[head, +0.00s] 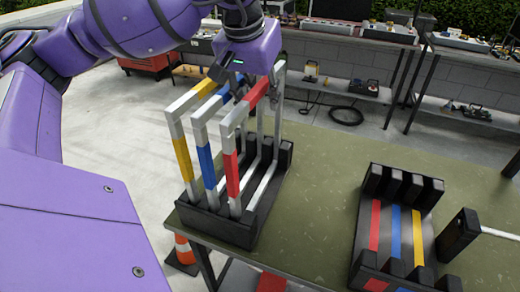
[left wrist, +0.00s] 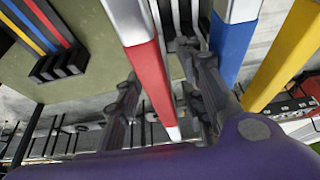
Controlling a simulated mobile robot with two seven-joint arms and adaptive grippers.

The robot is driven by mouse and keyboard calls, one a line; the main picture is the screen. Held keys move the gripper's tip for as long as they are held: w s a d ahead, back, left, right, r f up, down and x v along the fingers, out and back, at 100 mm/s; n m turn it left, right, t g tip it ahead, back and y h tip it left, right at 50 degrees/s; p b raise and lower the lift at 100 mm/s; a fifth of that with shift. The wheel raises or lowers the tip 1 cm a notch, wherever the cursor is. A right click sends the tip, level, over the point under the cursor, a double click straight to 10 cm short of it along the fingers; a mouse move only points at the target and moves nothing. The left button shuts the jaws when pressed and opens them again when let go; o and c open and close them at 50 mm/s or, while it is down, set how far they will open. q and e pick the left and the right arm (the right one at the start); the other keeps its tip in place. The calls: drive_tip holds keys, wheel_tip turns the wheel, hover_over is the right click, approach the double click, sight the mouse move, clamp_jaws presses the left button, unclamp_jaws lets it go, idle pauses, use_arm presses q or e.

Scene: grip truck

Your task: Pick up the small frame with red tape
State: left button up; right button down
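The white frame with red tape (head: 231,171) stands upright in a black slotted rack (head: 235,230) on the table. It is the rightmost of three frames, beside the blue-taped frame (head: 207,166) and the yellow-taped frame (head: 182,160). My left gripper (head: 246,88) is at the top bar of the red-taped frame, pointing down. In the left wrist view, the red-taped bar (left wrist: 148,72) runs between the two spread fingers of my left gripper (left wrist: 165,105). A gap shows beside the bar, and the blue-taped bar (left wrist: 235,40) lies outside the right finger. My right gripper is not in view.
A second black rack (head: 398,222) with red, blue and yellow strips lies at the right of the green table (head: 318,175). A black block (head: 458,235) with a white bar stands beside it. An orange cone (head: 184,250) stands by the table's left edge. Shelves line the back.

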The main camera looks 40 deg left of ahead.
use_arm(q)
drive_tip(key=shift+f, duration=0.1)
clamp_jaws()
idle(0.3)
idle(0.4)
